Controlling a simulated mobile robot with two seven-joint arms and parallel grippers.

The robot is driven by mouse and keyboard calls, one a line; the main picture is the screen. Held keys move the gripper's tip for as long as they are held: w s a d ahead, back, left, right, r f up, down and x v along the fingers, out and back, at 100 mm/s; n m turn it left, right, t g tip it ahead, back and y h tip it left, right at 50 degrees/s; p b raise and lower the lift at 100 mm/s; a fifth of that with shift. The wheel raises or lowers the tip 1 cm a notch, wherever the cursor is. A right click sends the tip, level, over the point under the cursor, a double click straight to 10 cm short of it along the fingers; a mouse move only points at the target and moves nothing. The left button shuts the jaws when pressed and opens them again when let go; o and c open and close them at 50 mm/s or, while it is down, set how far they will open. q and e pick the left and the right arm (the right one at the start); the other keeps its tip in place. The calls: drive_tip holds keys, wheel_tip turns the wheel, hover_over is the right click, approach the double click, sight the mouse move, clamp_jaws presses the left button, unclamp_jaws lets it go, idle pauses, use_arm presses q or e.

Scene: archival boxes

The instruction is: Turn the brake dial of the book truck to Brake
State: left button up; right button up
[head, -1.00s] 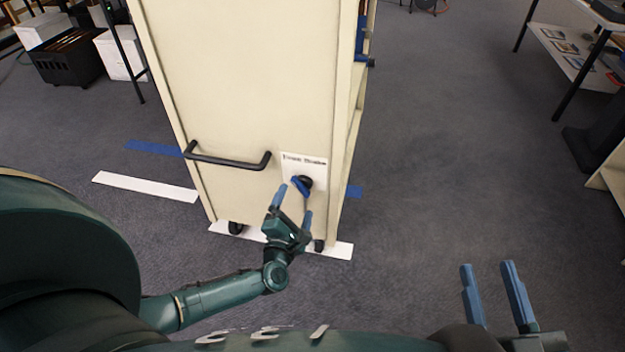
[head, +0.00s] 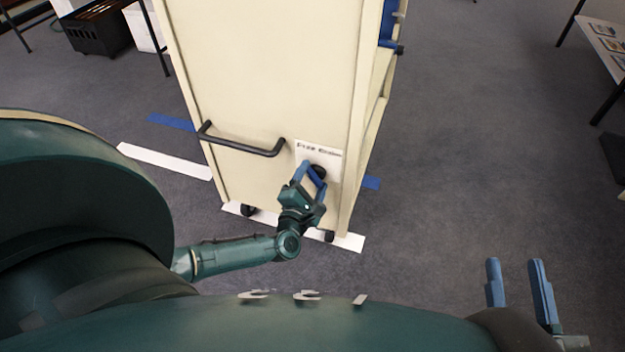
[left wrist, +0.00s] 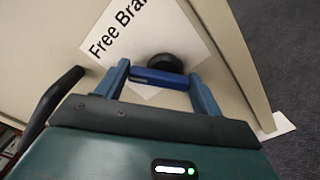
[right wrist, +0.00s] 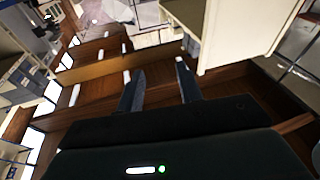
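The cream book truck (head: 265,75) stands upright, its end panel facing me. Low on the panel's right side is the brake dial, a black knob (left wrist: 165,62) with a blue bar handle (left wrist: 158,77). The white label (head: 318,152) behind it reads "Free" and part of "Brake" in the left wrist view; the rest is hidden or cut off. My left gripper (head: 313,180) is at the dial, fingers apart, one near each end of the blue bar. I cannot tell whether they touch it. My right gripper (head: 518,272) is open and empty, away from the truck.
A black handle (head: 240,142) sticks out of the panel left of the dial. White tape (head: 165,160) and blue tape (head: 172,121) mark the carpet. Black and white boxes stand at the back left, a table (head: 605,45) at the right.

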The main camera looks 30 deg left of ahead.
use_arm(q)
drive_tip(key=c, duration=0.5)
